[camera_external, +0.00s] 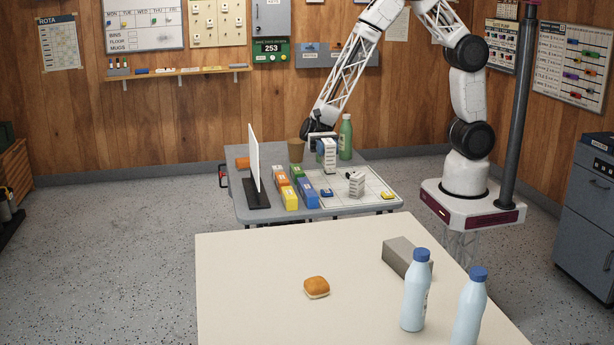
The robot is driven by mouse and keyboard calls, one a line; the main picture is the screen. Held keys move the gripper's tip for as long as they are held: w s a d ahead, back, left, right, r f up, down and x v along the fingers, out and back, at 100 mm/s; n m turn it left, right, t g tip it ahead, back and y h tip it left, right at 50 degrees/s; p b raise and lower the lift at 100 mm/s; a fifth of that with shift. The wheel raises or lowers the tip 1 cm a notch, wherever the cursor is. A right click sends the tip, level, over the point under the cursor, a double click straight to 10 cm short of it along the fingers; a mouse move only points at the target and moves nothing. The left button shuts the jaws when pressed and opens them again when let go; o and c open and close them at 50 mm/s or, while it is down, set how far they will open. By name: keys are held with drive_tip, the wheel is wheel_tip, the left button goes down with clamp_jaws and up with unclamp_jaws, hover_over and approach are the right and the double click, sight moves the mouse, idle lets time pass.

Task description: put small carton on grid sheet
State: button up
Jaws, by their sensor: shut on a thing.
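My gripper (322,141) is over the far side of the grey table, shut on a small white carton (329,158) with dark print. The carton is upright at the far edge of the grid sheet (335,201). I cannot tell whether its base touches the sheet or hangs above it. The grid sheet is white with thin lines and lies flat on the right part of the grey table. The fingertips are small and partly hidden by the carton.
On the sheet are a pale block (356,185), a blue piece (326,193) and a yellow piece (387,195). A green bottle (346,138) and a brown cup (296,150) stand behind. Coloured boxes (290,197) and an upright white panel (254,160) are left.

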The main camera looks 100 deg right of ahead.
drive_tip(key=s+d+m+t+h, duration=0.1)
drive_tip(key=s+d+m+t, duration=0.15)
drive_tip(key=s+d, duration=0.75)
drive_tip(key=s+d+m+t, duration=0.2)
drive_tip(key=s+d+t, duration=0.35)
drive_tip(key=s, duration=0.85)
wheel_tip(320, 180, down, 11)
drive_tip(key=d+g, duration=0.1)
drive_tip(key=shift+w+g, duration=0.2)
drive_tip(key=shift+g, duration=0.1)
drive_tip(key=shift+w, duration=0.1)
drive_tip(key=w, duration=0.5)
drive_tip(key=w+d+f, duration=0.1)
drive_tip(key=w, duration=0.9)
drive_tip(key=shift+w+d+f, duration=0.15)
drive_tip(key=shift+w+f, duration=0.15)
drive_tip(key=shift+w, duration=0.1)
drive_tip(key=shift+f, duration=1.75)
drive_tip(key=shift+f, duration=0.15)
